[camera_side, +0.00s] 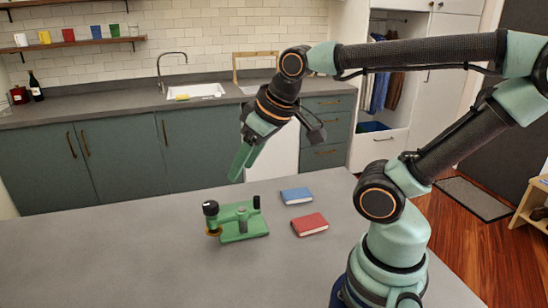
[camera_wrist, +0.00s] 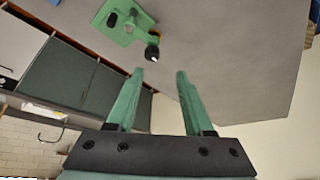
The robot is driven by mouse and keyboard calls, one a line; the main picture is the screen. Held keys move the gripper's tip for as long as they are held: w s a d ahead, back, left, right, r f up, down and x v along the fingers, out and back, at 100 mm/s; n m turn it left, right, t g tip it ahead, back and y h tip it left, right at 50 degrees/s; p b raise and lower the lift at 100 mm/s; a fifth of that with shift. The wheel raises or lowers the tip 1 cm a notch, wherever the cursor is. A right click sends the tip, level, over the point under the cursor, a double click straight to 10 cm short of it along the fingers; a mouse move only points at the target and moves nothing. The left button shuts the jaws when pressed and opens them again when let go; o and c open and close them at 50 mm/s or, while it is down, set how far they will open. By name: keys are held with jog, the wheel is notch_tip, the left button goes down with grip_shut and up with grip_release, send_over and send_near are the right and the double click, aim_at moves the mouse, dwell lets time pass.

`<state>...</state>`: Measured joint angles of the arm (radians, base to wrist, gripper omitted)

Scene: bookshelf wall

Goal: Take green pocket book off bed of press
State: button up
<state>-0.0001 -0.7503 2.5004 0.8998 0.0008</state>
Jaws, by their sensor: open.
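A small green press (camera_side: 243,232) with black knobs stands on the grey table. It also shows in the wrist view (camera_wrist: 118,30), near the top. I cannot make out a separate green pocket book; any green book on the bed blends with the green of the press. My gripper (camera_side: 237,172) hangs above and behind the press, apart from it. In the wrist view my gripper's two green fingers (camera_wrist: 160,72) are spread, with nothing between them.
A blue book (camera_side: 296,195) and a red book (camera_side: 310,224) lie flat on the table (camera_side: 110,250), right of the press. The table left of the press is clear. Behind it is a counter (camera_side: 110,110) with a sink (camera_side: 195,92).

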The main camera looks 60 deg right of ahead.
jog(key=o, duration=0.8)
jog(key=shift+c, duration=0.2)
jog(key=n+g, duration=0.6)
jog(key=n, duration=0.3)
send_over(237, 204)
jog(key=s+a, duration=0.1)
jog(key=a, duration=0.1)
notch_tip(237, 204, down, 12)
notch_tip(237, 204, down, 11)
jog(key=shift+s+d+f, duration=0.1)
jog(key=shift+d, duration=0.05)
